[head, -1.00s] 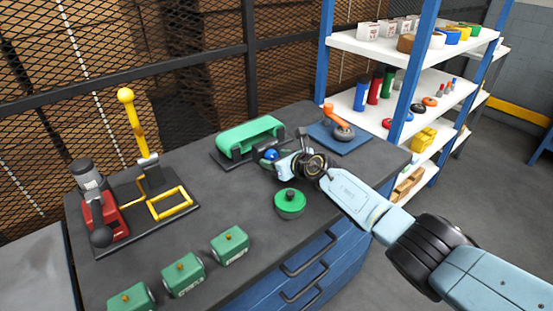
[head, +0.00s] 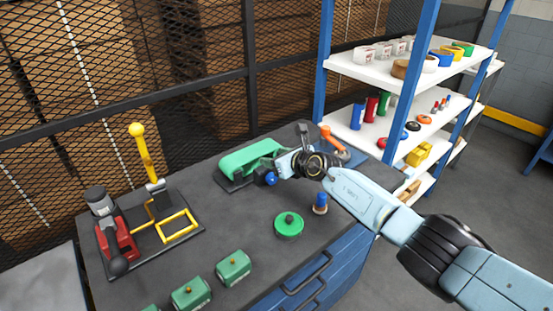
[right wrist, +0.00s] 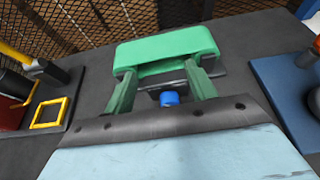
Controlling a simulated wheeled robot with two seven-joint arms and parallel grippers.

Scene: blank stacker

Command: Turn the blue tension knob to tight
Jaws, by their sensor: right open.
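The blue tension knob (head: 270,179) sits at the front of the green belt device (head: 250,157) on the dark bench. My right gripper (head: 286,166) is just behind and to the right of the knob in the head view. In the right wrist view the knob (right wrist: 170,98) shows between the two green fingers of the open right gripper (right wrist: 160,70), with the green belt (right wrist: 165,48) beyond. The fingers are apart and hold nothing; whether either touches the knob I cannot tell. My left gripper is out of view.
A green round piece (head: 289,225) and a small blue-based peg (head: 320,204) stand in front of my right arm. Green boxes (head: 233,267) line the front edge. A yellow-lever fixture (head: 147,160) is at left. An orange-handled tool (head: 333,146) is behind the gripper; shelves stand at right.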

